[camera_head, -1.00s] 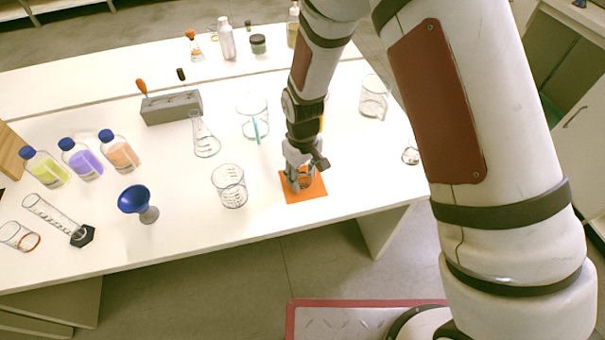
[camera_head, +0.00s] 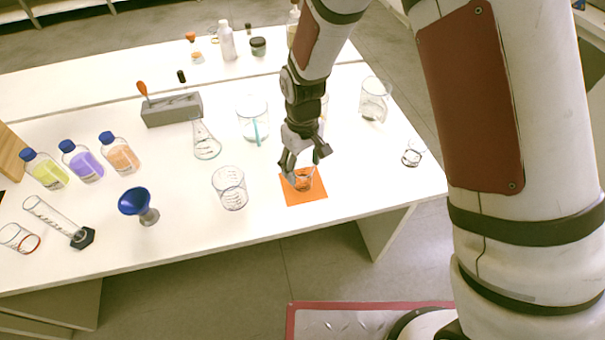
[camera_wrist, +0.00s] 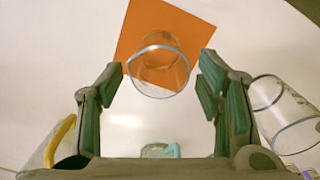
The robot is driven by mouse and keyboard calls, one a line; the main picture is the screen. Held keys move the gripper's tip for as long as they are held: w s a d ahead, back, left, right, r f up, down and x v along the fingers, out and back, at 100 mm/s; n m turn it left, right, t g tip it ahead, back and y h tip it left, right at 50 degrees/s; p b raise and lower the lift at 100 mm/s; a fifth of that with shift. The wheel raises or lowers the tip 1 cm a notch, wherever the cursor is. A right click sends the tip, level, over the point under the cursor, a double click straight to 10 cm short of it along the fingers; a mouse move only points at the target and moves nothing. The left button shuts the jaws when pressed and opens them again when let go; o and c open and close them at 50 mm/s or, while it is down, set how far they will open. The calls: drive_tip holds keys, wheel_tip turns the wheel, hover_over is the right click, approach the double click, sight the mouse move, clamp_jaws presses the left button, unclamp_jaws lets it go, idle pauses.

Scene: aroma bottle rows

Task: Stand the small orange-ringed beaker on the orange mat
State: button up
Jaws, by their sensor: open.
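The orange mat (camera_head: 313,193) lies near the front edge of the table. A small clear beaker (camera_head: 303,180) stands upright on it, and the mat shows all around its base in the head view. In the wrist view the beaker (camera_wrist: 158,68) overlaps the mat (camera_wrist: 190,28), seen from above at a slant. Its ring colour is hard to tell against the orange. My gripper (camera_head: 305,170) is just above and around the beaker's top. In the wrist view its fingers (camera_wrist: 158,88) are spread on both sides of the beaker, with gaps between.
A larger beaker (camera_head: 229,188) stands left of the mat, and a blue funnel (camera_head: 136,201) further left. A beaker with a teal rod (camera_head: 252,120) stands behind. A small glass (camera_head: 412,154) stands to the right. Table space right of the mat is clear.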

drive_tip(key=s+d+r+m+t, duration=0.1)
drive_tip(key=d+r, duration=0.3)
drive_tip(key=r, duration=0.5)
drive_tip(key=s+d+r+m, duration=0.1)
drive_tip(key=s+d+r, duration=0.15)
drive_tip(key=r, duration=0.65)
drive_tip(key=s+d+r+m+t, duration=0.1)
drive_tip(key=s+d+r+m, duration=0.1)
drive_tip(key=s, duration=0.4)
drive_tip(key=s+d+r+m+t, duration=0.1)
drive_tip(key=s+d+r+m, duration=0.1)
drive_tip(key=s+d+r, duration=0.3)
drive_tip(key=s+d+r+m, duration=0.1)
drive_tip(key=s+d+r, duration=0.3)
drive_tip(key=s+d, duration=0.3)
drive_tip(key=shift+s+r+m+t, duration=0.25)
drive_tip(key=shift+s+m+t, duration=0.15)
drive_tip(key=shift+s, duration=0.55)
drive_tip(key=shift+r+p, duration=0.75)
drive_tip(key=shift+r, duration=0.15)
